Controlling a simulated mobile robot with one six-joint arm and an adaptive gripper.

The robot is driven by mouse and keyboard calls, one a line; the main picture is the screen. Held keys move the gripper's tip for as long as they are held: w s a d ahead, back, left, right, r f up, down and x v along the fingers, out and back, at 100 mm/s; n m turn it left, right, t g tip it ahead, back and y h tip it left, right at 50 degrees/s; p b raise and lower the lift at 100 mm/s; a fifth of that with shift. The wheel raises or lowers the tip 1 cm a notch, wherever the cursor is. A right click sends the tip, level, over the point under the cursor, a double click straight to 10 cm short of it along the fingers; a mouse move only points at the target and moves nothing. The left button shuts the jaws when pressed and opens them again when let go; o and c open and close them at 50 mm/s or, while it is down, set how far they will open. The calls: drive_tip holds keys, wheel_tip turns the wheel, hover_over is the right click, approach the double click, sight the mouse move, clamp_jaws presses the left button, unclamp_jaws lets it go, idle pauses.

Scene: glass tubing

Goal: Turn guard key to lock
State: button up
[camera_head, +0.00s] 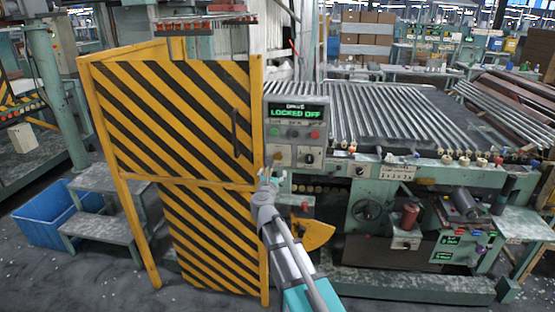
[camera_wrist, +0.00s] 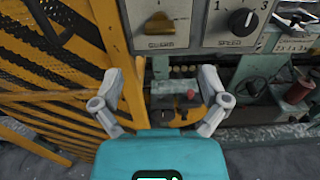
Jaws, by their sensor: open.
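My gripper (camera_head: 272,174) is just below the panel. In the wrist view my gripper (camera_wrist: 160,78) is open and empty, its fingers spread below the key and apart from it.
A yellow-and-black striped guard door (camera_head: 180,110) stands left of the panel. A black speed knob (camera_wrist: 242,20) sits right of the key. A machine with a bed of glass tubes (camera_head: 400,110) extends right. A blue bin (camera_head: 45,215) and steps (camera_head: 105,215) are at left.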

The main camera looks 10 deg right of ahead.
sight(277, 160)
drive_tip(key=x, duration=1)
drive_tip(key=shift+w, duration=0.2)
drive_tip(key=c, duration=1.2)
drive_tip(key=shift+o, duration=0.2)
